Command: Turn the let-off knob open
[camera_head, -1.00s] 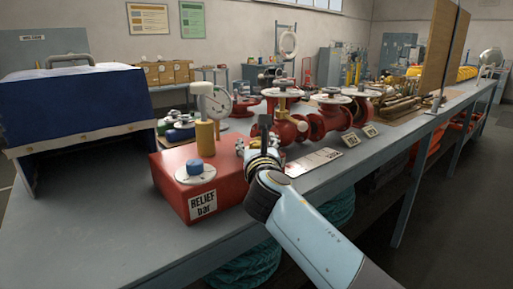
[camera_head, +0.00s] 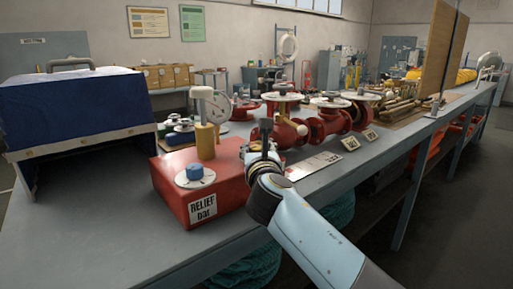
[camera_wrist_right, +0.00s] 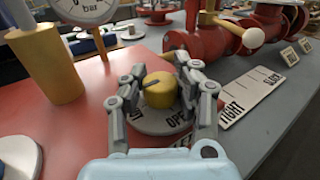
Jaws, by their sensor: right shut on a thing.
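The yellow let-off knob (camera_wrist_right: 160,90) has a dark pointer line on top and stands on a pale round dial plate (camera_wrist_right: 158,122) with partly covered lettering, "OPEN" among it. It sits at the right part of the red relief box (camera_head: 180,207). My right gripper (camera_head: 251,150) has its fingers on both sides of the knob and is shut on it; the wrist view shows this closely. In the head view the gripper mostly hides the knob. My left gripper is not in view.
A thick yellow post (camera_head: 206,142) and a pressure gauge (camera_wrist_right: 85,10) stand left of the knob. A blue knob (camera_head: 195,172) is on the box's near left. Red valves (camera_head: 325,123) and a white label plate (camera_wrist_right: 245,97) lie right. A blue case (camera_head: 75,105) stands far left.

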